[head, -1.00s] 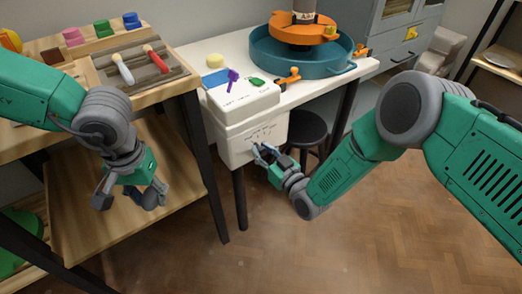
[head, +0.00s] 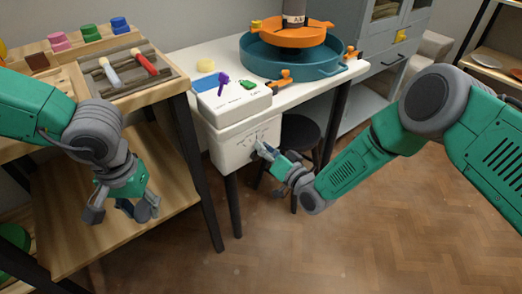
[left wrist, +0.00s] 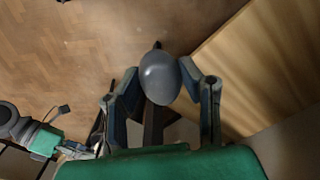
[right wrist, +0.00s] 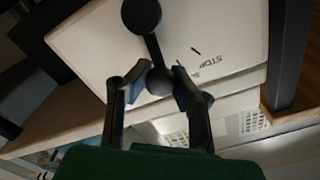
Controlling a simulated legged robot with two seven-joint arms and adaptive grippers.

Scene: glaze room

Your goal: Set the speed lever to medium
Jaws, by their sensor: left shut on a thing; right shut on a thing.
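The white control box (head: 232,148) hangs under the front edge of the white table, with dark scale marks on its front. My right gripper (head: 259,150) is at that front. In the right wrist view, the dark speed lever (right wrist: 151,45) runs from a round black hub to a ball knob (right wrist: 160,84). The right gripper (right wrist: 160,78) is shut on this knob; the word STOP is printed to the right of the lever. My left gripper (head: 122,208) hangs beside the wooden shelf. In the left wrist view, it is shut on a smooth grey rounded thing (left wrist: 160,78).
The white table (head: 300,97) carries a blue basin (head: 262,64) with an orange wheel, and a purple and a green piece on the box top. A wooden bench (head: 170,85) with tools stands left. The floor in front is clear.

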